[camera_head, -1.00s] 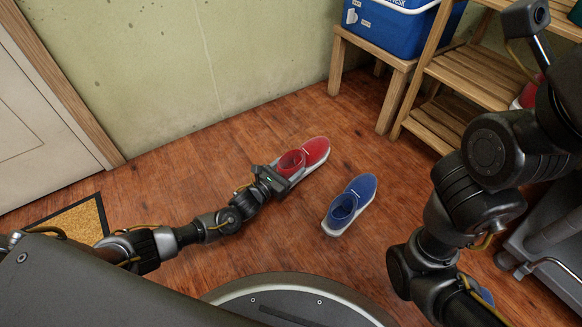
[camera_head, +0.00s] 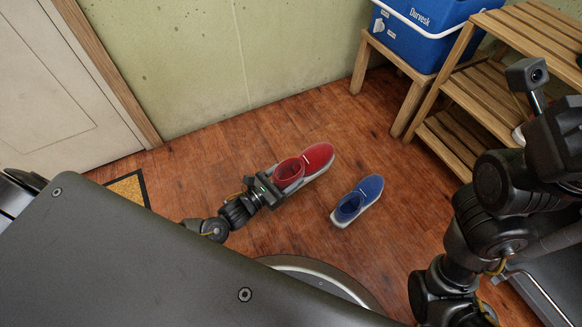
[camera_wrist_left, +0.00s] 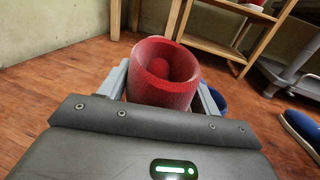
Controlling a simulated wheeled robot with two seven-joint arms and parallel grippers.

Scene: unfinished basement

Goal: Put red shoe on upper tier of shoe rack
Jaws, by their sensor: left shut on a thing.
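The red shoe (camera_head: 318,157) with a pale sole is in the middle of the head view, its toe pointing up and right. My left gripper (camera_head: 277,187) is shut on its heel end. In the left wrist view the red shoe (camera_wrist_left: 163,75) sits between the two fingers. I cannot tell whether its sole touches the floor. The wooden shoe rack (camera_head: 478,95) with slatted tiers stands at the upper right, partly hidden by my right arm. My right arm comes in at the right; its fingertips do not show clearly.
A blue shoe (camera_head: 358,200) lies on the floor just right of the red one. A blue cooler (camera_head: 425,30) sits on a wooden stool (camera_head: 392,55) left of the rack. A doormat (camera_head: 128,187) lies at the left. Bare floor lies between shoes and rack.

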